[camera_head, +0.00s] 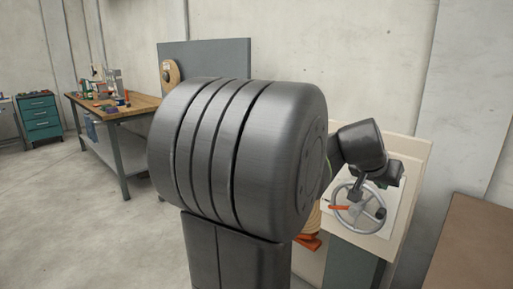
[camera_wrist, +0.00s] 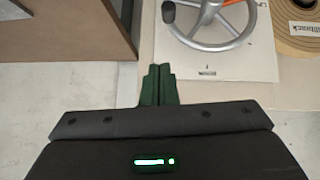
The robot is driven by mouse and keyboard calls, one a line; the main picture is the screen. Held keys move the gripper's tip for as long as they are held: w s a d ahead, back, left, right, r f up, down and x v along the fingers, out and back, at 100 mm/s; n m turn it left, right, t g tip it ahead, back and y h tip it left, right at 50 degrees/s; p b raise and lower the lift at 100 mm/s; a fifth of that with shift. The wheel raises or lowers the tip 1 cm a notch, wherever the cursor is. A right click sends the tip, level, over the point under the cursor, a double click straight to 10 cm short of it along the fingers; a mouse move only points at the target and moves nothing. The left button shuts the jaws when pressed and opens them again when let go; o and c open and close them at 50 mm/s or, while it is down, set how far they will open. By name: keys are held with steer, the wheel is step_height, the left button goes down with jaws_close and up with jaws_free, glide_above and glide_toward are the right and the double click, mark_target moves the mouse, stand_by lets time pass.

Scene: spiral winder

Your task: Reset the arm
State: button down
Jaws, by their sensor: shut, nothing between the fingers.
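My gripper (camera_wrist: 158,84) shows in the wrist view as two dark green fingers lying together, shut and empty. It is over the edge of a pale panel (camera_wrist: 235,66). A grey spoked handwheel (camera_wrist: 202,46) with a black knob (camera_wrist: 169,12) lies beyond the fingertips, apart from them in that picture. In the head view the handwheel (camera_head: 361,210) is on a sloping cream panel (camera_head: 408,165) at the right. My arm reaches toward it from the left and my wrist is just above the wheel; the fingertips are hard to make out there.
A wooden workbench (camera_head: 140,104) with tools stands at the left, with a green drawer cabinet (camera_head: 40,117) beyond it. A grey upright board (camera_head: 232,52) is behind my arm. A brown panel (camera_head: 470,245) is at the right. The left floor is clear. A labelled tan roll (camera_wrist: 290,38) shows in the wrist view.

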steer(key=shift+f, duration=0.1)
glide_toward(384, 210)
steer(key=w+d+r, duration=0.1)
steer(key=d, duration=0.1)
steer(key=shift+w+d+f+b, duration=0.25)
steer(key=shift+f+b, duration=0.35)
steer(key=shift+f, duration=0.3)
steer(key=shift+w+d+f+b, duration=0.2)
steer(key=shift+f+b, duration=0.35)
steer(key=shift+f, duration=0.35)
steer(key=shift+w+d+f+b, duration=0.25)
steer(key=shift+f+b, duration=0.35)
steer(key=shift+f, duration=0.25)
